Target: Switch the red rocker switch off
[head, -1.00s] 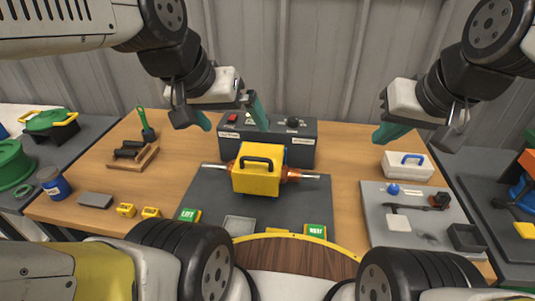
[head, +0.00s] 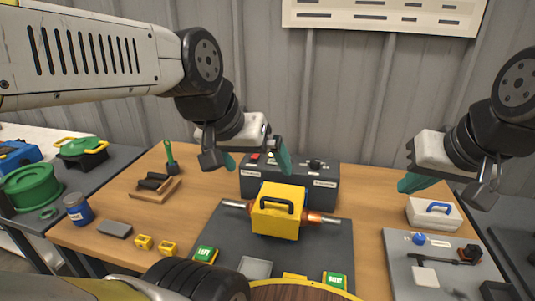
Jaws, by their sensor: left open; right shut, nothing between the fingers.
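The red rocker switch (head: 255,157) is a small red patch on the left part of the top of a dark grey control box (head: 325,172) at the back of the table. It is too small to tell which way it is tipped. My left gripper (head: 257,162) is open, with its teal fingers to either side of the switch in the picture. I cannot tell whether it touches the box. My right gripper (head: 411,184) is shut and empty, well to the right of the box.
A yellow block with a black handle (head: 279,222) sits over a rotor shaft in front of the box. A white case with a blue handle (head: 434,214) and a grey tool tray (head: 400,268) are at the right. A blue jar (head: 78,209) stands left. A corrugated wall is behind.

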